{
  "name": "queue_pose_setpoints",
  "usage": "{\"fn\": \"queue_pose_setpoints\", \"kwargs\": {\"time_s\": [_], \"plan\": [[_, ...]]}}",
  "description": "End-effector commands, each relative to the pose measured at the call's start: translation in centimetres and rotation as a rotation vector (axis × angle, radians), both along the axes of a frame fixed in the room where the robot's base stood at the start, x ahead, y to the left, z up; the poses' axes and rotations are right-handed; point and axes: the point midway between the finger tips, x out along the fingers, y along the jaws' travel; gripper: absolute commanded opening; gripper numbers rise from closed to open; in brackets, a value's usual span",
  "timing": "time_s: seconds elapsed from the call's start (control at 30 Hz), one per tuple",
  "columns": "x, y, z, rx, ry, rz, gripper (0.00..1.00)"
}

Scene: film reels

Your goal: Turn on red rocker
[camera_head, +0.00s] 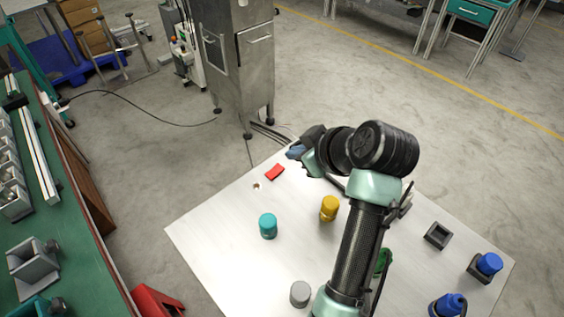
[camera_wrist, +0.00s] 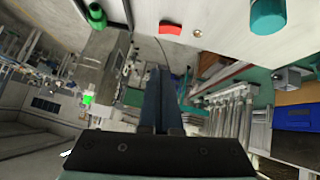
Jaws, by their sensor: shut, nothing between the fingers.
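The red rocker (camera_head: 274,172) sits near the far left edge of the pale panel. It also shows in the wrist view (camera_wrist: 171,27), at the upper middle. I cannot tell which way it is tilted. My gripper (camera_head: 292,152) is near the panel's far edge, just right of and beyond the rocker in the head view. Its dark blue fingers (camera_wrist: 160,72) are together with nothing between them, and they look apart from the rocker. My arm partly hides the gripper in the head view.
The panel (camera_head: 205,240) also carries a teal knob (camera_head: 268,225), a yellow knob (camera_head: 329,208), a grey cylinder (camera_head: 300,294), blue knobs (camera_head: 489,263) and a dark square socket (camera_head: 438,235). A small round fitting (camera_head: 257,186) lies by the rocker. A steel cabinet (camera_head: 235,60) stands beyond.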

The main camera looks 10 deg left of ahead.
Motion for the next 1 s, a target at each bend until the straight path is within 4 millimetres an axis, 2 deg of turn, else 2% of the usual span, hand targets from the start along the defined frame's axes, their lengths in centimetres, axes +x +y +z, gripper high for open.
{"fn": "queue_pose_setpoints", "kwargs": {"time_s": [0.4, 0.5, 0.7, 1.0], "plan": [[4.1, 4.5, -5.9, -0.002, 0.002, 0.003, 0.0], [4.2, 4.2, -7.6, -0.001, 0.006, 0.001, 0.0], [4.5, 4.0, -9.4, -0.001, 0.002, 0.001, 0.0], [4.6, 3.9, -9.7, -0.001, 0.0, 0.001, 0.0]]}}
